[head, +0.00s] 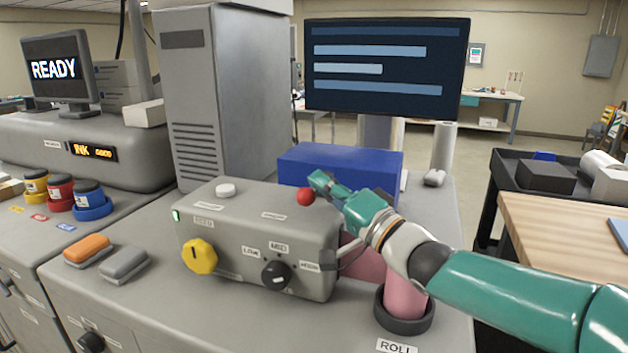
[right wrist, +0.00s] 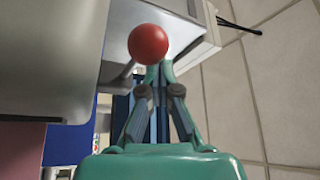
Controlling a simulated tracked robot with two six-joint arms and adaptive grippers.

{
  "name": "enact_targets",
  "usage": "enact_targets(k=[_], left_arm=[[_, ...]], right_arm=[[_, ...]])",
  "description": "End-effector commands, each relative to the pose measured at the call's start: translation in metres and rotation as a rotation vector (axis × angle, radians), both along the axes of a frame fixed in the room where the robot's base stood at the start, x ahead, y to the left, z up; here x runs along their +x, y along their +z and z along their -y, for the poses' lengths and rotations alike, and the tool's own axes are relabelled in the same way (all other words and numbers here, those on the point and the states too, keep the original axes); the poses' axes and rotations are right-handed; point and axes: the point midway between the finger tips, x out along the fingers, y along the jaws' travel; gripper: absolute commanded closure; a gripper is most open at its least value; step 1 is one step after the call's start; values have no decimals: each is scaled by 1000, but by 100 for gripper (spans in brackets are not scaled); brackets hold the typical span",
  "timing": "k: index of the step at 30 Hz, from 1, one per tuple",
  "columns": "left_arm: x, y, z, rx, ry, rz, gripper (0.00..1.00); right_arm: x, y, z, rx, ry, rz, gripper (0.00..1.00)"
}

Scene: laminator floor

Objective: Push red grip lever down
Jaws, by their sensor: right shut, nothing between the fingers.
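The red grip lever shows as a round red knob (head: 305,196) at the top right edge of the grey control box (head: 215,250). In the right wrist view the red knob (right wrist: 148,43) sits on a thin stem, just in front of my fingertips. My right gripper (head: 322,183) is shut and empty, just right of and behind the knob in the head view. Its closed fingers (right wrist: 158,72) show in the right wrist view, overlapping the knob's lower edge; I cannot tell if they touch it. My left gripper is not in view.
The control box has a yellow knob (head: 199,256), a black selector (head: 276,275) and a white button (head: 225,190). A blue block (head: 340,163) stands behind it. A pink roll in a dark ring (head: 404,318) stands under my right arm.

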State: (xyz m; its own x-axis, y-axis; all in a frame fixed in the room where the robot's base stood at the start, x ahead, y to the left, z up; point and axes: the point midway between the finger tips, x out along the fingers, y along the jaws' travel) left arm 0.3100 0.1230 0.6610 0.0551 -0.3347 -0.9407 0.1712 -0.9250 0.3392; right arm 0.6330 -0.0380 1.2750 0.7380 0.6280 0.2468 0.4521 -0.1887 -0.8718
Motion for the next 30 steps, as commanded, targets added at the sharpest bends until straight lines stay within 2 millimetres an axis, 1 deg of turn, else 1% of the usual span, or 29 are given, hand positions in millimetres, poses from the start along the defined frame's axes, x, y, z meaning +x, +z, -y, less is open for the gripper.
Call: enact_targets(k=[5, 8, 19, 20, 21, 22, 30], left_arm=[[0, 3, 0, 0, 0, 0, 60], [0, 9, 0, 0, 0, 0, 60], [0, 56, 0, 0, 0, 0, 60], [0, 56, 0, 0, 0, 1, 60], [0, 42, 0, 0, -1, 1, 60], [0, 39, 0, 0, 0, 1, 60], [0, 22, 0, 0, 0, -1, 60]], right_arm=[[1, 2, 1, 0, 0, 0, 100], [2, 7, 3, 0, -1, 0, 100], [16, 37, 18, 0, -3, -3, 100], [16, 34, 20, 0, -3, -3, 100], [9, 22, 27, 0, -4, -2, 100], [5, 18, 31, 0, -4, -2, 100], [-27, -2, 67, 1, -5, -1, 100]])
